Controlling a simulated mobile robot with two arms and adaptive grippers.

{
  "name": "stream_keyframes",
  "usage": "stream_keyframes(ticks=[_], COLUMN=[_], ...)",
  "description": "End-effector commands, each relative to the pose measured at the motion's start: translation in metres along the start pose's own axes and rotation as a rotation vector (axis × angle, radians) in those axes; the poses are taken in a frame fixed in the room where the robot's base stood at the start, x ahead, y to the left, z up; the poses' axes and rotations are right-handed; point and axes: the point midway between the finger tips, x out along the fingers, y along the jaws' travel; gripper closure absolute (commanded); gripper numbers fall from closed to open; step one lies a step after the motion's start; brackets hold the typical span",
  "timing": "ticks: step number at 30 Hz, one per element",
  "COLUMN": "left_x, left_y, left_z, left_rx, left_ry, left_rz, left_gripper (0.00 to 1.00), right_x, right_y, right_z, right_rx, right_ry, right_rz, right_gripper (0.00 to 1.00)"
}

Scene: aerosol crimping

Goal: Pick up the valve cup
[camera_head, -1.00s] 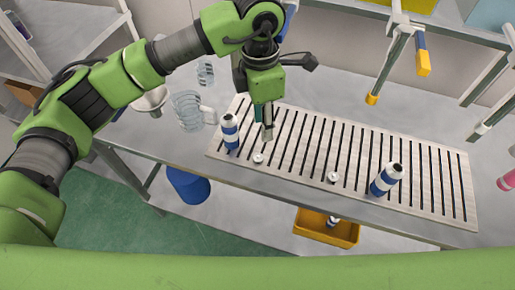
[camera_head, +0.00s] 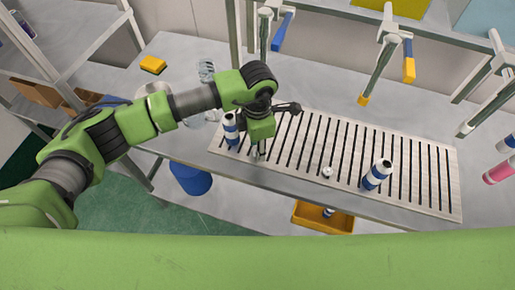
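One small silver valve cup (camera_head: 327,172) lies on the slatted board (camera_head: 440,190) near its middle. Another valve cup, seen earlier on the board's left part, is now hidden by my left gripper or inside its fingers. My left gripper (camera_head: 256,154) points down over that spot, with its fingertips low at the board. Its fingers are too small and covered to show whether they are open or shut. A blue and white can (camera_head: 231,129) stands just left of my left gripper. Another such can (camera_head: 377,175) stands on the right part of the board. My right gripper is not in view.
Overhead stands with blue and yellow handles (camera_head: 388,50) are behind the board. A yellow bin (camera_head: 322,218) holding a can sits below the table's front edge, with a blue bucket (camera_head: 191,178) to its left. A yellow sponge (camera_head: 152,65) lies at the back left.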

Motion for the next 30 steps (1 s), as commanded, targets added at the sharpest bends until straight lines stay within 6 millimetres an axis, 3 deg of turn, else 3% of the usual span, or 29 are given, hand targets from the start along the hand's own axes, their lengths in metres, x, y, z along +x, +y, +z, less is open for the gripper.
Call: stream_keyframes(ticks=[4,11,15,30], left_x=[0.013,0.016,0.015,0.011], left_y=[0.0,0.0,0.0,0.001], left_z=[0.0,0.0,0.0,0.001], left_rx=[0.0,0.001,0.001,0.002], left_ry=[0.001,0.001,0.0,-0.002], left_rz=[-0.001,0.0,0.0,0.001], left_gripper=[0.67,0.67,0.88,0.88], right_x=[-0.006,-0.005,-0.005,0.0], right_y=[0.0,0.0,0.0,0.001], right_z=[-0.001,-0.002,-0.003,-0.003], right_rx=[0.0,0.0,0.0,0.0], right_ry=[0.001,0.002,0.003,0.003], right_rz=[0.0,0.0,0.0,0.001], right_gripper=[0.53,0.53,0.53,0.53])
